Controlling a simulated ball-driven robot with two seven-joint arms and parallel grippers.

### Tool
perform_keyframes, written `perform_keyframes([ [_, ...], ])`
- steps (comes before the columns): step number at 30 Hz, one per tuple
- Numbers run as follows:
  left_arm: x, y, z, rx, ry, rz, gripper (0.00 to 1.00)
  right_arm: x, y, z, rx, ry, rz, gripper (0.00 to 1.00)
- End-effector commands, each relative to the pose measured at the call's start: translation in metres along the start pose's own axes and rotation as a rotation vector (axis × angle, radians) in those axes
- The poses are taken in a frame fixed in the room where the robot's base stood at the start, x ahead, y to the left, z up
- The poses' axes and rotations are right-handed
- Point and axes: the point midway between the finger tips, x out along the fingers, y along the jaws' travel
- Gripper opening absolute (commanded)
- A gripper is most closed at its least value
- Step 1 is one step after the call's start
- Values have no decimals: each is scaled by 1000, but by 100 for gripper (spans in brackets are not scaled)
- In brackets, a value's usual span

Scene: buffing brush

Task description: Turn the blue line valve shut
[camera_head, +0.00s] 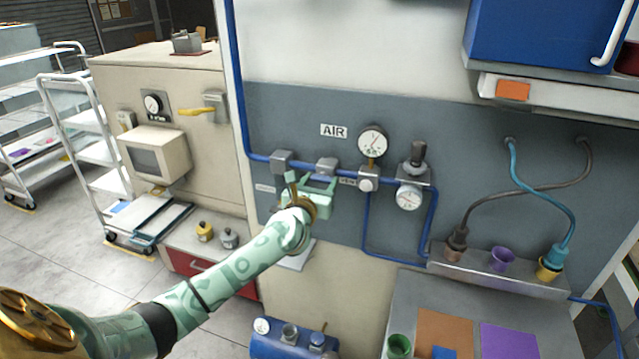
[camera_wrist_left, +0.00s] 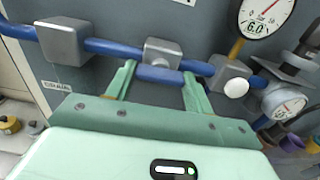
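The blue air line (camera_head: 300,163) runs across the grey wall panel under the AIR sign. A small grey valve block (camera_head: 326,165) sits on it; it also shows in the wrist view (camera_wrist_left: 163,52). A short blue bar, apparently the valve handle (camera_wrist_left: 160,75), lies in front of this block, roughly along the pipe. My left gripper (camera_head: 319,183) is at the valve. In the wrist view its two fingers (camera_wrist_left: 159,73) are spread, one near each end of the blue bar. I cannot tell whether they touch it. My right gripper is not in view.
A larger grey block (camera_wrist_left: 65,42) is on the pipe to the left. A block with a white knob (camera_wrist_left: 236,88), a gauge (camera_head: 372,142) and a regulator (camera_head: 410,195) are close on the right. Farther right are hoses and a shelf (camera_head: 490,272). A blue tank (camera_head: 292,340) stands below.

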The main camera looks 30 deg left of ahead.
Motion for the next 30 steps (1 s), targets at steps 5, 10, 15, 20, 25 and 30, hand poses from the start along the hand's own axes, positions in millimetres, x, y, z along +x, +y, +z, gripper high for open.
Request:
perform_keyframes([
  [5, 0, 0, 0, 1, 0, 0, 30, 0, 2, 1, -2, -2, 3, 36],
  [10, 0, 0, 0, 21, 1, 0, 30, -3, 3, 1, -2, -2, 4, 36],
  [15, 0, 0, 2, 89, 1, -1, 30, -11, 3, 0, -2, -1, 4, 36],
  [20, 0, 0, 3, 200, 1, -1, 30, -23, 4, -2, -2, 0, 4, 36],
  [25, 0, 0, 4, 356, 1, 0, 30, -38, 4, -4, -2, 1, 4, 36],
  [30, 0, 0, 4, 517, 1, 0, 30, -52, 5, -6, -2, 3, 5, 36],
])
